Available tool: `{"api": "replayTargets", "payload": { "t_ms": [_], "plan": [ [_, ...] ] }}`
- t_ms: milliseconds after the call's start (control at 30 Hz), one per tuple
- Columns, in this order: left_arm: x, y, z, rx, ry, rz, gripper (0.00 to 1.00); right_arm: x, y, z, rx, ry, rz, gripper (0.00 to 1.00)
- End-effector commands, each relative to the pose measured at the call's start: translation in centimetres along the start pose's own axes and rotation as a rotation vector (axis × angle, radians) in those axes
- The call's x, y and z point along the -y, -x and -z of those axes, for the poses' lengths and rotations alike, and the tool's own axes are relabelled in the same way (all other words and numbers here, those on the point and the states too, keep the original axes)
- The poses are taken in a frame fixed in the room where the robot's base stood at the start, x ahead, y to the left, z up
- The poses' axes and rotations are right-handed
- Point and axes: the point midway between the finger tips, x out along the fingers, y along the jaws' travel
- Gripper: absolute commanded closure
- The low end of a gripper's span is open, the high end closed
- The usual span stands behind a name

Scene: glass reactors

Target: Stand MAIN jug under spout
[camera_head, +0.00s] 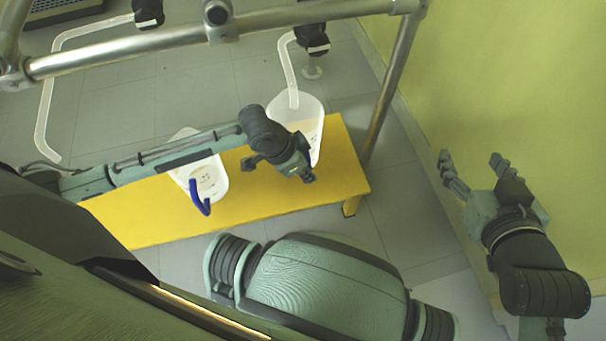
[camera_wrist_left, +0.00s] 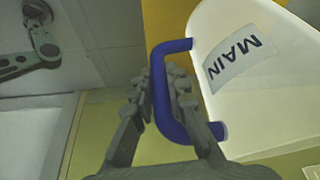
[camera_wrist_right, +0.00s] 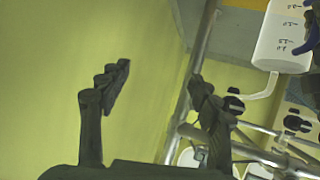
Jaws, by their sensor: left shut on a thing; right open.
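The MAIN jug (camera_head: 312,114), translucent white, is at the right end of the yellow bench (camera_head: 252,212). In the left wrist view its label (camera_wrist_left: 240,58) reads MAIN beside a blue handle (camera_wrist_left: 158,78). My left gripper (camera_head: 298,168) is shut on that handle; the arm partly covers the jug in the head view. The right spout tube (camera_head: 288,65) comes down with its end over or in the jug's mouth; its exact height is unclear. My right gripper (camera_head: 470,165) is open and empty, by the wall; its fingers show in the right wrist view (camera_wrist_right: 158,88).
A second white jug (camera_head: 208,178) with a blue handle stands on the bench left of the MAIN jug, beneath my left arm. Another bent tube (camera_head: 45,105) hangs at far left. A metal rail (camera_head: 130,50) crosses above. A green wall (camera_head: 500,70) bounds the right.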

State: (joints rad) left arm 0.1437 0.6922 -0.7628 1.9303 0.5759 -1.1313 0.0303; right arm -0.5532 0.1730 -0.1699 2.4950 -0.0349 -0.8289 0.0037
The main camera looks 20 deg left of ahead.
Motion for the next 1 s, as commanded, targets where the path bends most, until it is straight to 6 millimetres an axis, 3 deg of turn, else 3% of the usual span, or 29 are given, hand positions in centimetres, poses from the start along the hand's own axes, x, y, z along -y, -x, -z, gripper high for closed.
{"api": "replayTargets", "payload": {
  "t_ms": [100, 367, 633, 1000],
  "plan": [
    [-0.1, -1.4, -0.5, -0.001, 0.0, 0.0, 1.0, 1.1, 0.0, 2.4, -0.103, -0.009, 0.023, 0.37],
    [0.0, -3.0, -1.2, -0.001, 0.0, 0.0, 1.0, 2.2, 0.3, 4.9, -0.222, -0.02, 0.048, 0.37],
    [0.0, -5.9, -2.4, -0.002, 0.0, 0.0, 1.0, 3.9, 1.6, 9.1, -0.427, -0.047, 0.088, 0.37],
    [0.0, -6.2, -2.5, -0.003, -0.001, 0.001, 1.0, 4.2, 2.0, 10.0, -0.468, -0.053, 0.095, 0.37]
  ]
}}
